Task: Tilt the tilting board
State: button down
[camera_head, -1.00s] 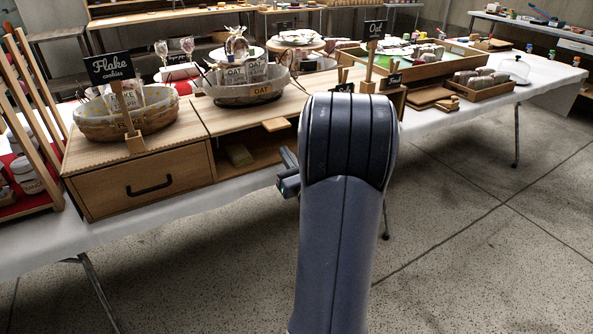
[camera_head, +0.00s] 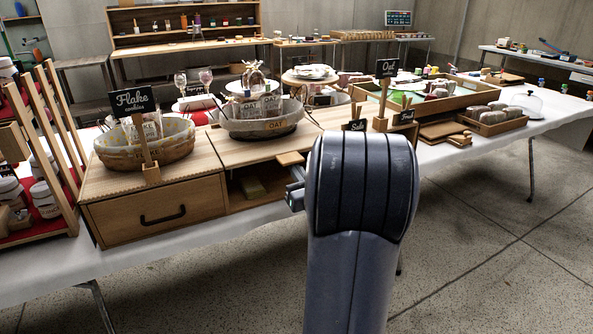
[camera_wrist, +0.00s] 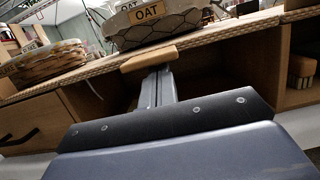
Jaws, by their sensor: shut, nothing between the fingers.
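The tilting board (camera_head: 232,152) appears to be the pale wooden top under the oat basket, lying flat over an open compartment. A small wooden tab (camera_head: 290,158) sticks out from its front edge; the tab also shows in the wrist view (camera_wrist: 149,59). My gripper (camera_head: 294,188) is shut and empty, just below the tab in front of the compartment. In the wrist view its fingers (camera_wrist: 158,77) reach up to the tab's underside; I cannot tell whether they touch it.
The oat basket (camera_head: 262,127) stands on the board. A flake cookie basket (camera_head: 140,158) and its sign stand to the left above a closed drawer (camera_head: 158,212). A block (camera_head: 254,188) lies in the compartment. Open floor (camera_head: 480,230) lies in front of the table.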

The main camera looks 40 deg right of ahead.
jog(key=shift+r+g+y+p, duration=0.3)
jog(key=shift+r+g+p, duration=0.8)
jog(key=shift+r+p, duration=1.85)
jog(key=f+p, duration=0.1)
jog(key=p, duration=0.1)
jog(key=shift+p, duration=0.3)
jog(key=shift+w+r+g+p, duration=0.15)
jog(key=shift+r+p, duration=0.15)
jog(key=shift+r, duration=0.35)
jog(key=shift+w+r+g+p, duration=0.15)
jog(key=shift+r+p, duration=0.15)
jog(key=shift+r, duration=0.35)
jog(key=shift+s, duration=0.1)
jog(key=shift+d+f+b, duration=0.1)
jog(key=shift+f+b, duration=0.35)
jog(key=shift+b, duration=0.05)
jog(key=f+b, duration=0.1)
jog(key=f, duration=0.1)
jog(key=f+b, duration=0.1)
jog(key=b, duration=0.1)
jog(key=shift+s+f, duration=0.35)
jog(key=shift+s, duration=0.05)
send_near(296, 153)
jog(key=s+a, duration=0.2)
jog(key=s, duration=0.1)
jog(key=shift+s+a+f+p, duration=0.15)
jog(key=shift+s+a+p, duration=0.15)
jog(key=shift+s+p, duration=0.1)
